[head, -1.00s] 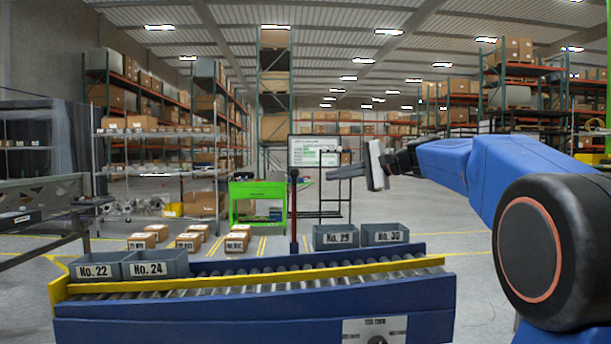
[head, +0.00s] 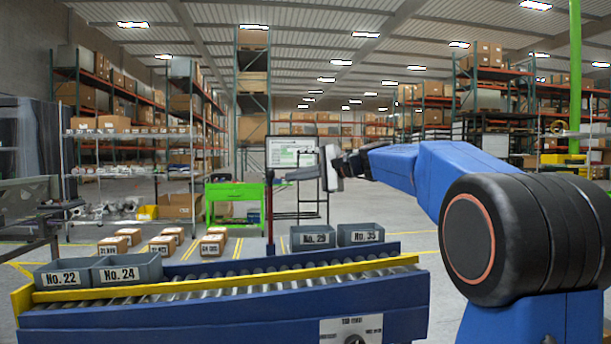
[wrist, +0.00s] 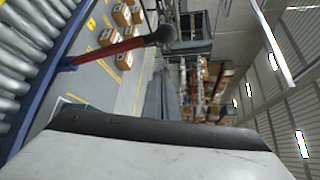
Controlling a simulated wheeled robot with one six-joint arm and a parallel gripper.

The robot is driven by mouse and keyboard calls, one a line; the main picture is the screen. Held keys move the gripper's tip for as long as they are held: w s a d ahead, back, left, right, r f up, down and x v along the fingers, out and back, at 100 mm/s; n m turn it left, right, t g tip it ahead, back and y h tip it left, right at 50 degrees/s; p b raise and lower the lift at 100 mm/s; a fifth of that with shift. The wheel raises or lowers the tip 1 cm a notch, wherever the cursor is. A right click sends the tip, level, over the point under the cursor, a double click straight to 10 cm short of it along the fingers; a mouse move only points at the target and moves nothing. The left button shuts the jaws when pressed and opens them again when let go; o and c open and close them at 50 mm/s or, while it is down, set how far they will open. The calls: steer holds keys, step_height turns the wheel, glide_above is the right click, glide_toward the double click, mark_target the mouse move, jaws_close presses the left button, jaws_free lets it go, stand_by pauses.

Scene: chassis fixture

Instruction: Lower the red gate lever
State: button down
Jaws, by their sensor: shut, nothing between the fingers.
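The red gate lever (head: 270,219) stands upright at the far side of the roller conveyor, left of the grey bins No. 29 and No. 35. In the wrist view the lever (wrist: 105,52) runs sideways across the upper left, ending in a dark knob (wrist: 161,35). My gripper (head: 292,175) is shut and empty, its fingers pointing left at about the height of the lever's top. In the head view the fingertips are just right of the lever.
The blue conveyor (head: 220,318) with a yellow rail (head: 215,282) lies in front. Bins No. 22 (head: 60,276) and No. 24 (head: 125,270) sit at its left end. Bins No. 29 (head: 312,237) and No. 35 (head: 360,234) stand right of the lever. A green cart (head: 235,192) is behind.

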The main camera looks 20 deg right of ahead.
steer(key=a, duration=0.4)
steer(key=shift+s+a+r, duration=0.25)
steer(key=shift+r, duration=0.05)
steer(key=shift+s, duration=0.1)
stand_by(0.4)
